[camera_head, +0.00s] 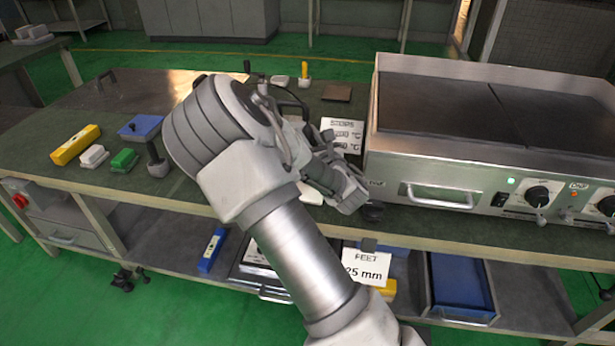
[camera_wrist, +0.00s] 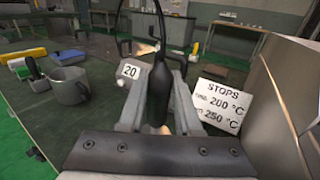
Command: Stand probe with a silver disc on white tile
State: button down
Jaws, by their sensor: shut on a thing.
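My gripper (camera_wrist: 158,85) is shut on a black probe handle (camera_wrist: 159,98) in the wrist view. A black cable rises from the top of the handle. A small pale patch shows under the handle, but I cannot tell whether it is a silver disc. In the head view my arm hides most of the probe and the jaws. A white tag marked 20 (camera_wrist: 130,71) shows beside the left finger. I cannot make out for certain which white thing is the tile. Another black-handled tool (camera_head: 155,158) stands on the bench to the left; it also shows in the wrist view (camera_wrist: 35,69).
A hotplate unit (camera_head: 440,195) stands close on the right. A STOPS card (camera_head: 343,136) leans beside it; it also shows in the wrist view (camera_wrist: 222,103). A grey mug (camera_wrist: 69,83), a blue box (camera_head: 141,128) and yellow, white and green blocks are left. Bench between is partly free.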

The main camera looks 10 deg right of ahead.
notch_tip(320, 180, down, 8)
jog(key=b, duration=0.3)
jog(key=shift+r, duration=0.1)
jog(key=shift+f, duration=0.2)
jog(key=c, duration=0.6)
grip_release()
